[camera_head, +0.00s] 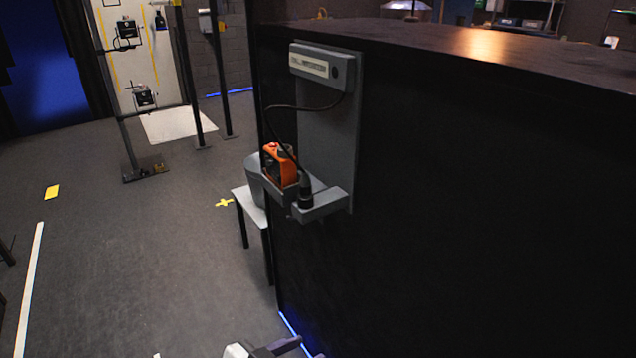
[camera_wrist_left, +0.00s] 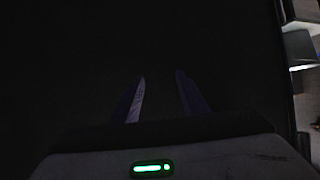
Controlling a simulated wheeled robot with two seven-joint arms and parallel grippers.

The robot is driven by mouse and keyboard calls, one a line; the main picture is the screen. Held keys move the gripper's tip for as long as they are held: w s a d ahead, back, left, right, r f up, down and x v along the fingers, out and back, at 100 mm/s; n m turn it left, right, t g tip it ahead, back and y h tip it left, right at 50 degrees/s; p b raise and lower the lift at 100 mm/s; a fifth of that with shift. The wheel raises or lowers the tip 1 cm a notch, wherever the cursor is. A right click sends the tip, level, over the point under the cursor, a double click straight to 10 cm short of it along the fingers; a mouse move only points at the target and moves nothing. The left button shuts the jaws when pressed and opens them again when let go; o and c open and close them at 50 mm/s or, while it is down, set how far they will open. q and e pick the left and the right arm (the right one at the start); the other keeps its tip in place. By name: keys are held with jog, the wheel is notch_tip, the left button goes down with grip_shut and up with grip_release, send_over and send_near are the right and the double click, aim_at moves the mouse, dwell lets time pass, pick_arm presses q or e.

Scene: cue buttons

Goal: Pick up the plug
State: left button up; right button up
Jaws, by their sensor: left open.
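The black plug (camera_head: 305,190) stands upright in a small grey holder (camera_head: 322,204) at the foot of a grey wall bracket. A thin black cable loops from it up to a grey box with a label (camera_head: 322,66). My left gripper shows in the left wrist view (camera_wrist_left: 161,78), open and empty, with its two fingers apart in front of a dark surface. In the head view only a small part of what looks like it shows at the bottom edge, well below the plug. The plug cannot be made out in the wrist view. My right gripper is not in view.
A tall black block (camera_head: 460,210) carries the bracket and fills the right side. An orange-and-black device (camera_head: 279,165) sits just left of the plug. A small white table (camera_head: 248,207) stands behind. The floor at left is mostly clear.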

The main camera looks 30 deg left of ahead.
pick_arm(q)
jog(key=w+a+r+t, duration=0.2)
jog(key=w+a+r, duration=0.15)
jog(key=r, duration=0.45)
jog(key=w+a+r+t, duration=0.2)
jog(key=w+a+r, duration=0.15)
jog(key=r, duration=0.35)
jog(key=t+h, duration=0.1)
jog(key=t, duration=0.1)
send_near(303, 186)
jog(key=shift+m, duration=0.3)
jog(key=w, duration=0.3)
jog(key=w+d+f, duration=0.1)
jog(key=shift+w, duration=0.25)
jog(key=w, duration=0.2)
jog(key=w+r, duration=0.1)
jog(key=w, duration=0.1)
jog(key=shift+d, duration=0.2)
jog(key=shift+w+d+f, duration=0.1)
jog(key=shift+w, duration=0.6)
jog(key=w, duration=0.4)
jog(key=shift+w+d+f+p, duration=0.1)
jog(key=shift+w+f+p, duration=0.1)
jog(key=shift+p, duration=0.15)
jog(key=shift+w+d, duration=0.1)
jog(key=shift+w, duration=0.2)
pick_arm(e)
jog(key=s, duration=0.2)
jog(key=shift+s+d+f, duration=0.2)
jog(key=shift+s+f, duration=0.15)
